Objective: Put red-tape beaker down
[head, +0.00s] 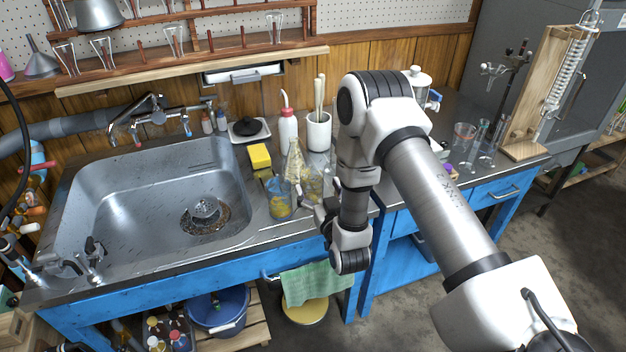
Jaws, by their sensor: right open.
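My right gripper (306,202) reaches down over the front counter edge, right of the sink; its jaws are open. Just left of it stands a glass beaker with a blue band and yellowish contents (278,199). Right behind the gripper stands another glass beaker with yellowish contents (314,184), partly covered; I cannot tell its tape colour. A conical glass flask (295,162) stands behind these. A clear beaker with a reddish band (464,136) stands upright on the right part of the counter, away from the gripper.
The steel sink (110,215) fills the left, with a glass piece (204,208) by its drain. A yellow sponge (259,156), a wash bottle (287,130) and a white pot (318,132) stand near the gripper. A green towel (318,281) hangs in front.

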